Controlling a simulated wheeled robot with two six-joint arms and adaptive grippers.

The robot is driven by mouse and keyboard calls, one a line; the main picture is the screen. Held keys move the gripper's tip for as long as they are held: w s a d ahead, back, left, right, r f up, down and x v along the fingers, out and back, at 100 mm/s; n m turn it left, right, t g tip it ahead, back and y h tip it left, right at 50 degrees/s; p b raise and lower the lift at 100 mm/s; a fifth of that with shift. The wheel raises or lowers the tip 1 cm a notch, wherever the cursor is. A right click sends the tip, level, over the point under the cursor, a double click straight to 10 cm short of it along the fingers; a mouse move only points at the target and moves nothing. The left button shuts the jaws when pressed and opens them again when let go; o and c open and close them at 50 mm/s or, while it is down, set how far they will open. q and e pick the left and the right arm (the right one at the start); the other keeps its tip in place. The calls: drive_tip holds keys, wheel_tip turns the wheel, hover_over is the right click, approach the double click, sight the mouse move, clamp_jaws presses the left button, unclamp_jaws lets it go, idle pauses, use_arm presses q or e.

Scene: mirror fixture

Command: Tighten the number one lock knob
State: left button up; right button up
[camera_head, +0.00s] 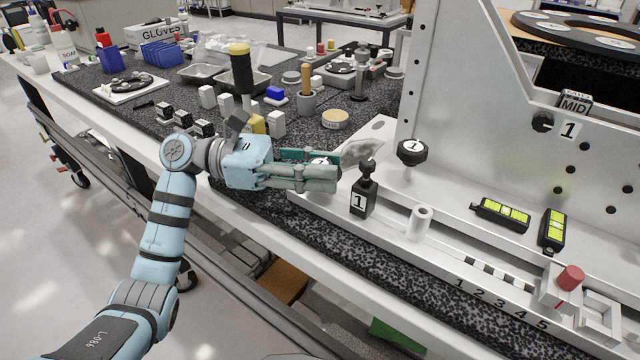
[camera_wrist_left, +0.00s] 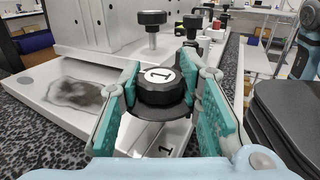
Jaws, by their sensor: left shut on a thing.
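The number one lock knob (camera_wrist_left: 160,88) is black and round with a white "1" label on top. My left gripper (camera_wrist_left: 162,98) has its teal-padded fingers shut on the knob, one on each side, as the left wrist view shows. In the head view my left gripper (camera_head: 318,172) reaches in from the left at the fixture base's near-left end. Its fingers cover most of the knob there; part of the white label shows between them. The knob's shaft and seat are hidden. My right gripper is not in view.
Close right of the gripper stand a black plunger (camera_head: 363,196) labelled "1", another black knob (camera_head: 412,150) labelled "1" and a white post (camera_head: 419,222). A tall fixture plate (camera_head: 480,100) rises behind. Yellow-green levels (camera_head: 501,213) lie farther right. A yellow-topped tool (camera_head: 241,75) stands behind the wrist.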

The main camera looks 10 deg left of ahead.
use_arm(q)
drive_tip(key=o, duration=1.1)
drive_tip(key=shift+o, duration=0.2)
drive_tip(key=a, duration=0.8)
drive_tip(key=s+a, duration=0.1)
drive_tip(key=a, duration=0.3)
drive_tip(key=shift+f, duration=0.1)
